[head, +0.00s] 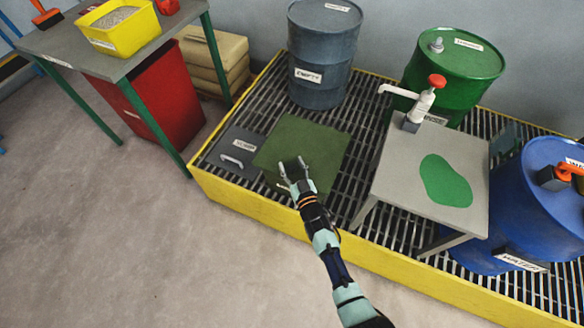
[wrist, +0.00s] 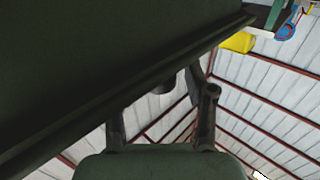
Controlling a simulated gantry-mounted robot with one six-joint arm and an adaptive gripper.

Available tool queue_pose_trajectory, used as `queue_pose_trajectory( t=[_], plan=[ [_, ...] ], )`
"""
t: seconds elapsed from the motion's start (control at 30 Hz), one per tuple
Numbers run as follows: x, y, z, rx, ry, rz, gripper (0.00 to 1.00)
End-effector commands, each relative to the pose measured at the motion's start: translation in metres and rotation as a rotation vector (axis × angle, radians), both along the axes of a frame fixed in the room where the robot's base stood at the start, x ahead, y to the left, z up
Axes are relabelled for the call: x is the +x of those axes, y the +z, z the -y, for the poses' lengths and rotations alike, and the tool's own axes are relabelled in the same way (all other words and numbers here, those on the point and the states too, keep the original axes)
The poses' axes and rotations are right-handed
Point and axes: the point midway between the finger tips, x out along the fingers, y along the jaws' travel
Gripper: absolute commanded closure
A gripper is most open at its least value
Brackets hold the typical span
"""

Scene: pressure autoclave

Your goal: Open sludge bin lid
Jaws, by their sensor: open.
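A dark green flat panel (head: 318,140), which looks like the sludge bin lid, lies over the grating in the head view; its tilt is hard to judge. In the wrist view a large dark green surface with a straight edge (wrist: 90,60) fills the upper left. A small dark knob-like part (wrist: 164,86) shows below that edge. My gripper (head: 293,165) is open at the panel's front edge, with nothing clearly between its fingers. Contact cannot be told. A grey labelled panel with a pale handle (head: 232,160) is left of the green one.
A yellow-rimmed grated platform (head: 260,218) surrounds this. A grey drum (head: 322,60), a green drum (head: 455,62) and a blue drum (head: 535,215) stand around. A small grey table (head: 405,178) with a pump is close on the right.

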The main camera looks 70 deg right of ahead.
Motion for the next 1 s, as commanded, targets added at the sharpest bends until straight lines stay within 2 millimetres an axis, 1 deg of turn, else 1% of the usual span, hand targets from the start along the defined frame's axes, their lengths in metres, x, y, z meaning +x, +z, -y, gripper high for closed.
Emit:
queue_pose_trajectory(
  t=[0.13, 0.37, 0.4, 0.47, 0.77, 0.87, 1.0],
  plan=[
    [0.0, 0.001, 0.0, 0.0, 0.0, 0.0, 0.45],
    [0.0, 0.001, 0.0, 0.0, 0.0, 0.0, 0.84],
    [0.0, 0.001, 0.0, 0.0, 0.0, 0.0, 0.9],
    [0.0, 0.001, 0.0, 0.0, 0.0, 0.0, 1.0],
    [0.0, 0.002, -0.001, 0.001, 0.001, 0.0, 1.0],
    [0.002, 0.006, -0.002, 0.008, 0.006, 0.0, 1.0],
    [0.01, 0.018, -0.007, 0.037, 0.024, -0.002, 1.0]
  ],
)
